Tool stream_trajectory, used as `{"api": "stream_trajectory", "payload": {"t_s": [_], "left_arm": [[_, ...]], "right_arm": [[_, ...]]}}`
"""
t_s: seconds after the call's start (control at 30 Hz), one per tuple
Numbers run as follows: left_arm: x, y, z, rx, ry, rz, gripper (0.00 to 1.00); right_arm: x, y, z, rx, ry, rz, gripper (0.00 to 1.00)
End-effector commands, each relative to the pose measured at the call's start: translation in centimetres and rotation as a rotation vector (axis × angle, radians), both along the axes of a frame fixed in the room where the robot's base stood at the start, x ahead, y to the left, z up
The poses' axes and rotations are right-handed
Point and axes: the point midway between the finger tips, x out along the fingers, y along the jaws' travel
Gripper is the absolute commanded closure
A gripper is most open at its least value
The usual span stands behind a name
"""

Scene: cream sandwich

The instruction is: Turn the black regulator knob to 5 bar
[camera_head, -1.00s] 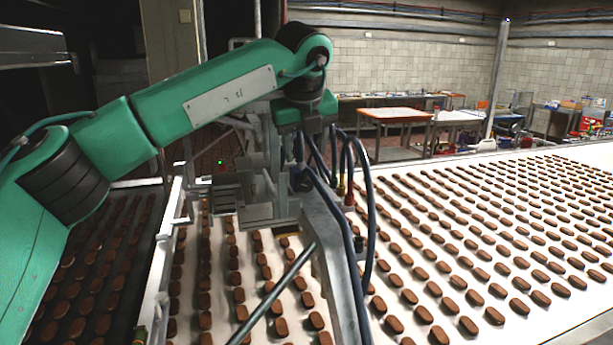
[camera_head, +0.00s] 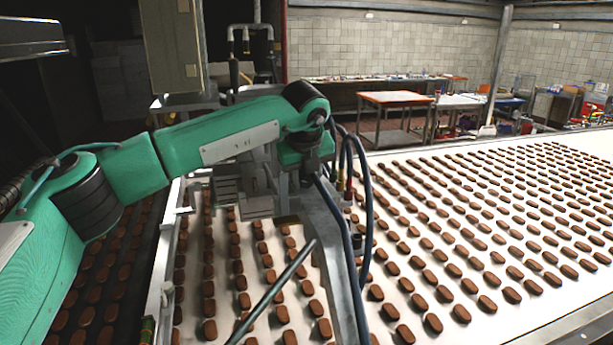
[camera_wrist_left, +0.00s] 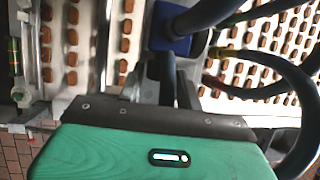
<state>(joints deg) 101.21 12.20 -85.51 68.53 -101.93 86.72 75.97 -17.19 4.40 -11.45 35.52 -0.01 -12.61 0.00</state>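My left arm's green wrist (camera_head: 306,143) is over the grey metal frame above the conveyor in the head view. The gripper fingers are hidden below it there. In the left wrist view, my left gripper (camera_wrist_left: 167,72) shows two dark fingers beyond the green housing, with a gap between them; it looks open. A blue and black fitting (camera_wrist_left: 178,42) is just past the fingertips, probably part of the regulator; I cannot tell whether they touch. I cannot clearly make out the black knob or a pressure scale in either view. My right gripper is not in view.
Dark hoses (camera_head: 368,215) curve down close to the right of the wrist, and several hoses (camera_wrist_left: 270,85) show in the wrist view. A slanted rod (camera_head: 275,290) crosses in front of the frame. Rows of brown pieces cover the white conveyor belt (camera_head: 480,325).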

Motion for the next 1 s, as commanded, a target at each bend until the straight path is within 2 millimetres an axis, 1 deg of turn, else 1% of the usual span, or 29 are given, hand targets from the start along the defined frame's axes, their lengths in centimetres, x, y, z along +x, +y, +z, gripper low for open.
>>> {"api": "stream_trajectory", "payload": {"t_s": [0.03,0.1,0.13,0.27,0.37,0.57,0.8,1.0], "left_arm": [[-0.01,-0.01,0.02,0.0,0.0,0.0,0.75],[-0.01,-0.01,0.03,0.0,0.0,0.0,0.89],[-0.01,-0.01,0.03,0.0,0.0,0.0,0.93],[-0.01,-0.08,-0.01,0.01,0.003,-0.001,0.93],[0.05,-0.22,-0.11,0.052,0.016,-0.001,0.93],[0.13,-0.6,-0.04,0.218,0.069,-0.001,0.92],[0.18,-0.91,0.07,0.404,0.131,-0.001,0.92],[0.21,-0.88,-0.03,0.47,0.154,-0.002,0.92]], "right_arm": [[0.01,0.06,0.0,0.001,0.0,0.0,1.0],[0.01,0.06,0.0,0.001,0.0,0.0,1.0],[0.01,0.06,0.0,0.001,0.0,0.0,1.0],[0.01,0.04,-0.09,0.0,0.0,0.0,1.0],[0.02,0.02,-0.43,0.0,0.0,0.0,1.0],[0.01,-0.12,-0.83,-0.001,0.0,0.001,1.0],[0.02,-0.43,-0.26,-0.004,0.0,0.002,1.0],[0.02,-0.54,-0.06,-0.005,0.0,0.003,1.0]]}}
